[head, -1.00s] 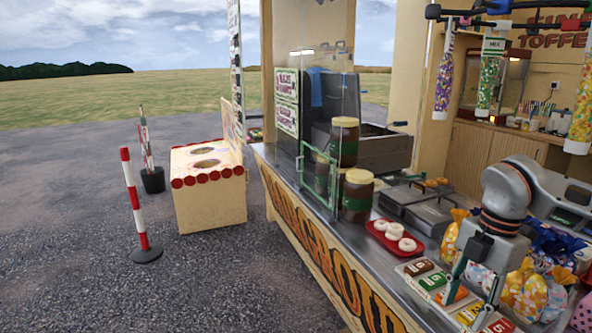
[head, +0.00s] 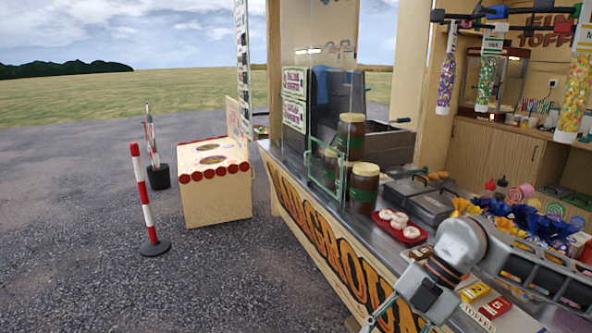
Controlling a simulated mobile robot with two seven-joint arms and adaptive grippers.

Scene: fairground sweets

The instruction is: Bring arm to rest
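My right gripper (head: 402,322) is low in the head view, in front of the counter's front edge. Its two fingers are spread apart, with nothing visible between them. Its wrist (head: 462,243) is over the counter (head: 352,237), just right of the red tray. My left gripper is not in view.
A red tray (head: 383,226) with white doughnuts (head: 398,220) lies on the counter near brown jars (head: 364,186). A grey compartment tray (head: 525,263) and wrapped sweets (head: 540,222) are to the right. Sweet tubes (head: 577,90) hang above.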

